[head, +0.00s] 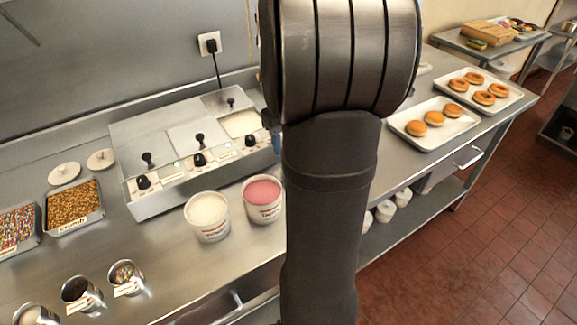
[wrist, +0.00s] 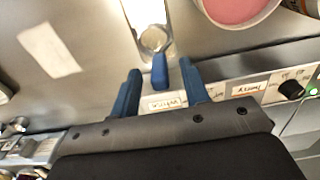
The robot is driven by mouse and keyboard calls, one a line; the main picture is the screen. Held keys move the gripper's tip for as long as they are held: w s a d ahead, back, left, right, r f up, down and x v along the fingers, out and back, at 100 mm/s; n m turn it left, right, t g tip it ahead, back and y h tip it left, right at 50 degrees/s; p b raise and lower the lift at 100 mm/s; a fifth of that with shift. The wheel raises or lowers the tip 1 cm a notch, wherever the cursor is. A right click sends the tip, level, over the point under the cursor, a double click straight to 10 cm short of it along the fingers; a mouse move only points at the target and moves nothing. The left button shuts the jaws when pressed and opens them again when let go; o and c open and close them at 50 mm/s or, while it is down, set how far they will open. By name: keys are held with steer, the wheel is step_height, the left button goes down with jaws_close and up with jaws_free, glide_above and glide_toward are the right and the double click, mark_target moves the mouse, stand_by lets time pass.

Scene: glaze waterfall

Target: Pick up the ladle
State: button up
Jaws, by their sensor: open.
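My gripper (wrist: 160,70) shows two blue fingers spread apart in the wrist view. Between the fingertips is a short blue piece, which looks like the end of the ladle's handle (wrist: 159,72). Beyond it is a shiny rounded metal part (wrist: 153,39), probably the ladle's bowl or a rest under it; I cannot tell which. The fingers stand on either side of the blue piece with gaps, and do not grip it. In the head view my arm hides the ladle and nearly all of the gripper.
A pink glaze bucket (head: 263,200) and a white glaze bucket (head: 207,217) stand before the glaze warmer (head: 150,205) with its knobs. The pink bucket (wrist: 235,8) is close to the fingers in the wrist view. Topping trays (head: 75,205) are left; doughnut trays (head: 434,124) are right.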

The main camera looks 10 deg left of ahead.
steer(key=shift+f, duration=0.9)
steer(key=shift+c, duration=0.4)
jaws_close()
